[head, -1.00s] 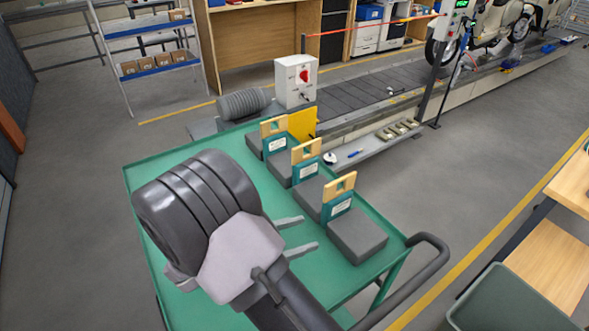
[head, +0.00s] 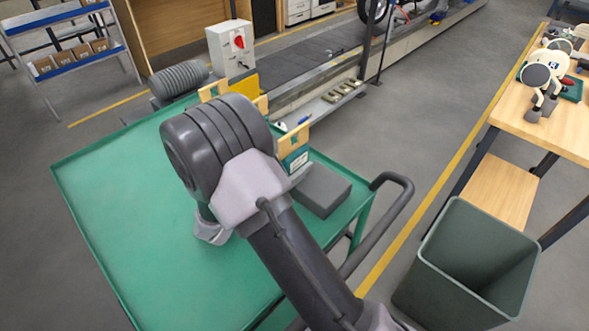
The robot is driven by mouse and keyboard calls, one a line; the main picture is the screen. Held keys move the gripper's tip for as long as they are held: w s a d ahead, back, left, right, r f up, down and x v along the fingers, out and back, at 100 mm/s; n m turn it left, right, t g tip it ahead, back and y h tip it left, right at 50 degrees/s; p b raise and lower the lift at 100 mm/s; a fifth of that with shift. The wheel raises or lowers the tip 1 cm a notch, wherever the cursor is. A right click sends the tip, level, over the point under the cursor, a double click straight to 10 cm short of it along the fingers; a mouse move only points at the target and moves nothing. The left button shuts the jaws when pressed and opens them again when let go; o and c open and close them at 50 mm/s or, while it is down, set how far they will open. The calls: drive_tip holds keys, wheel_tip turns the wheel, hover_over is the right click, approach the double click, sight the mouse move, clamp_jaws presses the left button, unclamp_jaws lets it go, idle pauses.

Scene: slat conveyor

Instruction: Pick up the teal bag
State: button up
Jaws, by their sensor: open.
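A teal bag (head: 295,158) with a tan top with a hole in it and a pale label stands upright against a dark grey block (head: 321,190) on the green cart (head: 110,180). Two more tan tops, one at the back (head: 213,89) and one in the middle (head: 262,103), show behind my wrist; their lower parts are mostly hidden. My gripper (head: 211,230) is over the cart, to the left of the nearest bag and apart from it. It is open; its fingers are largely hidden by my wrist, and I see nothing held.
The cart's left side is bare. Its black handle (head: 400,185) sticks out at the right. A green bin (head: 465,262) stands at the lower right, below a wooden workbench (head: 550,125). A white switch box (head: 231,47) and the slat conveyor (head: 300,65) are behind the cart.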

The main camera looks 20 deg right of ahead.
drive_tip(key=shift+w+d, duration=0.1)
clamp_jaws()
